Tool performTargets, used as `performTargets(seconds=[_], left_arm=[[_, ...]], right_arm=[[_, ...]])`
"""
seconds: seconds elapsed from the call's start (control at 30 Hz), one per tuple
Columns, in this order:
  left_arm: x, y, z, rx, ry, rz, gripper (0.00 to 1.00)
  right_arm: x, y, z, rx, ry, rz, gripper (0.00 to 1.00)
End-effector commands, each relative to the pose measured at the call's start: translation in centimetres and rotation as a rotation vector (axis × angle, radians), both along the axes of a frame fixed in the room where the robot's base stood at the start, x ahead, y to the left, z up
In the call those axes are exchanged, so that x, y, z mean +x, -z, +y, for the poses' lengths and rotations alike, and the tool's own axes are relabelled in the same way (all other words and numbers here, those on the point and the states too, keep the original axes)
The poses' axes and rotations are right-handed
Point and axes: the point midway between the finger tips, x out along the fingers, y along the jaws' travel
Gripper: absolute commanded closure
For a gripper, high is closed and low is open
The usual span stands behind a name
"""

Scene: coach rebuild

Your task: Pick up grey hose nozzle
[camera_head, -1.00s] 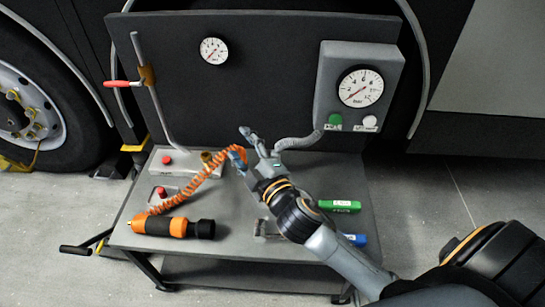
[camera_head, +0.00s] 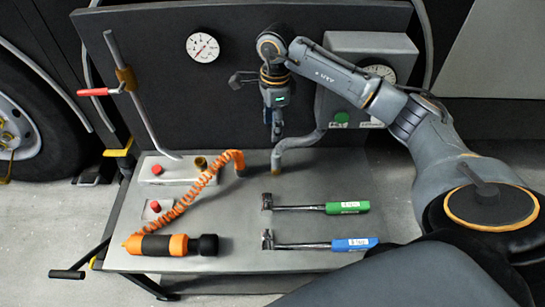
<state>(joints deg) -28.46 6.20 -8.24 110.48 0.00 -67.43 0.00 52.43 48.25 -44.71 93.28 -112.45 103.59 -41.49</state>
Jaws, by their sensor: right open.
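The grey hose nozzle (camera_head: 277,161) is the end of a short ribbed grey hose (camera_head: 301,140) that comes down from the grey gauge box and bends toward the bench top. It stands roughly upright near the back of the bench. My right gripper (camera_head: 275,128) is open and empty and points down just above and behind the nozzle in the picture. Its fingers are seen nearly edge-on, so the exact gap to the nozzle cannot be told. My left gripper is not in view.
An orange coiled hose (camera_head: 200,185) ends left of the nozzle. An orange and black tool (camera_head: 170,245) lies at the front left. A green-handled wrench (camera_head: 347,207) and a blue-handled wrench (camera_head: 354,244) lie at right. A dark panel (camera_head: 150,40) rises behind the bench (camera_head: 235,225).

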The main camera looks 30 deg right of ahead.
Motion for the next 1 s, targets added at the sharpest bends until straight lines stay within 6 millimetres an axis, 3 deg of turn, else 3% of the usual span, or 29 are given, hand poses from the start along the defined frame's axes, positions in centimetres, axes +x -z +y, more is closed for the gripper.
performTargets(seconds=[0.1,0.4,0.67,1.0], left_arm=[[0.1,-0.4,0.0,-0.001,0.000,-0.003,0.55],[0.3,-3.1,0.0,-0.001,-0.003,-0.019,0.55],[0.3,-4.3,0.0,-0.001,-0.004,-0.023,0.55],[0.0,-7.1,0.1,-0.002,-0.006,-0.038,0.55]], right_arm=[[-0.2,0.7,-1.3,-0.043,0.007,0.017,0.46],[-0.2,6.5,-1.2,-0.040,0.007,0.018,0.46],[-0.2,8.6,-1.1,-0.039,0.006,0.016,0.46],[-0.2,13.1,-1.2,-0.038,0.006,0.015,0.46]])
